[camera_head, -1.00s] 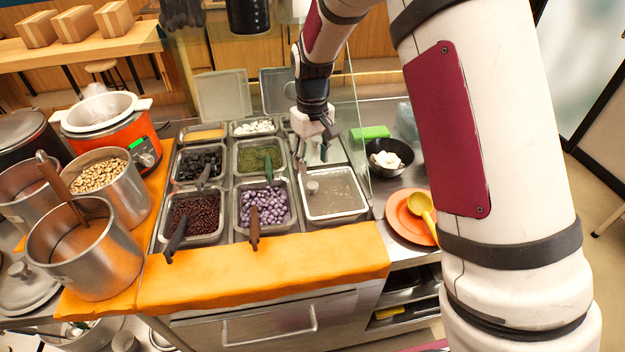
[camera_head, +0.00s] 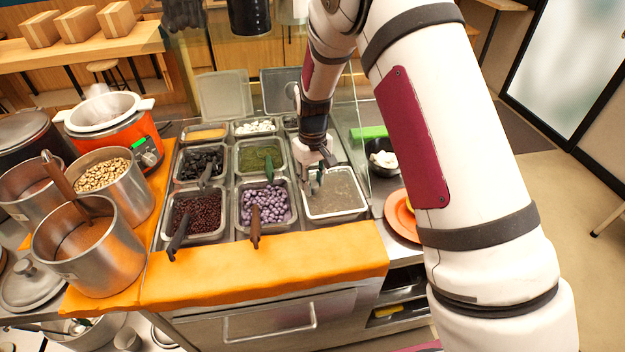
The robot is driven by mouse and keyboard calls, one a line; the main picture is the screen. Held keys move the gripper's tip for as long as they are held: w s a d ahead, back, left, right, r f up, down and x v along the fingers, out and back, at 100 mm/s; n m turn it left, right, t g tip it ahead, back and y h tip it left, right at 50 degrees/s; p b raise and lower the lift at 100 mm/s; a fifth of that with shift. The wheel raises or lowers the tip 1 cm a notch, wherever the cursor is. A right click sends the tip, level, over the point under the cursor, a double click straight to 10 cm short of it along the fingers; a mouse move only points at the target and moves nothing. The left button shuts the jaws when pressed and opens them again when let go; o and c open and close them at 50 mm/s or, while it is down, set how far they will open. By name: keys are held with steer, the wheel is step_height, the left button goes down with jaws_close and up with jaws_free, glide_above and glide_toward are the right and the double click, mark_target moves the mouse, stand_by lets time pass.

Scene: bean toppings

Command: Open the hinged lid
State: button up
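A pale rectangular lid (camera_head: 226,95) stands raised behind the back row of the topping counter. A darker lid (camera_head: 273,84) stands raised beside it, partly behind my arm. The front-right pan (camera_head: 346,211) has a pale rim and a greyish, speckled surface; I cannot tell whether that is a clear lid or the contents. My gripper (camera_head: 314,184) points down at the back-left part of this pan, with its fingertips at or just above the surface. The fingers are small and overlap the pan, so their opening and any contact are unclear. My gripper and arm hide much of the area behind the pan.
Pans of purple cubes (camera_head: 280,220), red beans and other toppings lie to the left, some with dark-handled spoons. A glass panel (camera_head: 361,130) rises on the right, close to my arm. A black bowl (camera_head: 381,170) and orange plate (camera_head: 402,222) are beyond it.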

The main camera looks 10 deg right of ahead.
mark_target(332, 190)
jaws_close()
steer(key=shift+r, duration=0.15)
steer(key=shift+d+r+y, duration=0.45)
steer(key=shift+r+y, duration=0.15)
steer(key=shift+r, duration=0.05)
steer(key=d+r+y+b, duration=0.1)
steer(key=d+r+y, duration=0.1)
steer(key=d+y, duration=0.2)
steer(key=d+r+y+b, duration=0.1)
steer(key=d+r+y, duration=0.2)
steer(key=d+y, duration=0.1)
steer(key=d+r+y, duration=0.3)
steer(key=d+y, duration=0.1)
steer(key=d, duration=0.1)
steer(key=shift+w+d+r+y+b, duration=0.1)
steer(key=shift+d+r+y+b, duration=0.1)
steer(key=shift+d+y+b, duration=0.2)
steer(key=shift+d+f, duration=0.1)
steer(key=shift+d, duration=0.6)
steer(key=shift+s+f, duration=0.1)
steer(key=shift+s, duration=0.1)
